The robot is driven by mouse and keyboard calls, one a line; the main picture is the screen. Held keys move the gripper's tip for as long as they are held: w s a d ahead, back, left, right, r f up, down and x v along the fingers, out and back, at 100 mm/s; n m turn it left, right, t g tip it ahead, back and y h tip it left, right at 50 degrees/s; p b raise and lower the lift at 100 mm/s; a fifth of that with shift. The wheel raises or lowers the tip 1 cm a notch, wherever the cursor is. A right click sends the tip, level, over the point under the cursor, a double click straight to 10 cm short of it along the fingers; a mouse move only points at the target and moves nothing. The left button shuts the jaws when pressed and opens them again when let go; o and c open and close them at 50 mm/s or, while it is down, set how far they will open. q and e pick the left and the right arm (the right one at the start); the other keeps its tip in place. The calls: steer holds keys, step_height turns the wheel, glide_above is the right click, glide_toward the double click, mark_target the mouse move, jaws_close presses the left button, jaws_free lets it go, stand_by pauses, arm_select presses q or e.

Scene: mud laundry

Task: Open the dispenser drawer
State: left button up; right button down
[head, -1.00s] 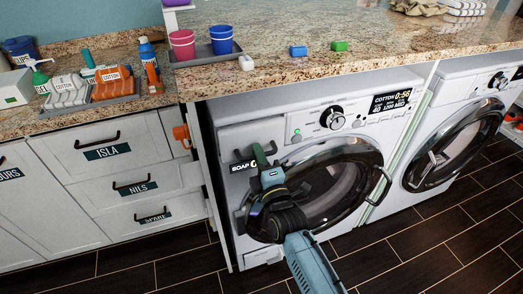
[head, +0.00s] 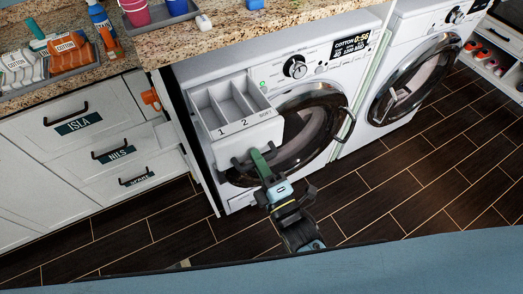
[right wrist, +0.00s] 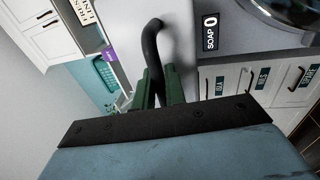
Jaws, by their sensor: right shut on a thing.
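The dispenser drawer (head: 222,150) sticks well out of the left washing machine (head: 330,62) in the head view. Its compartments are visible from above, with labels 1, 2 and one that reads like "SOFT". My right gripper (head: 261,163) is at the drawer's front, with its green fingers shut on the black handle. In the right wrist view the dark curved handle (right wrist: 152,45) runs down between the green fingers (right wrist: 156,88). The fingers partly hide the handle. My left gripper is not in view.
The washer's round door (head: 310,125) is just behind and right of the drawer. A second washer (head: 410,80) stands to the right. Cabinet drawers (head: 85,125) are at the left, and an orange object (head: 150,99) sits between. The dark floor (head: 400,190) in front is clear.

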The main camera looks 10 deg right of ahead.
steer(key=c, duration=1.5)
jaws_free()
steer(key=shift+c, duration=0.2)
steer(key=v, duration=1.3)
steer(key=shift+s+b, duration=0.2)
steer(key=shift+b, duration=0.15)
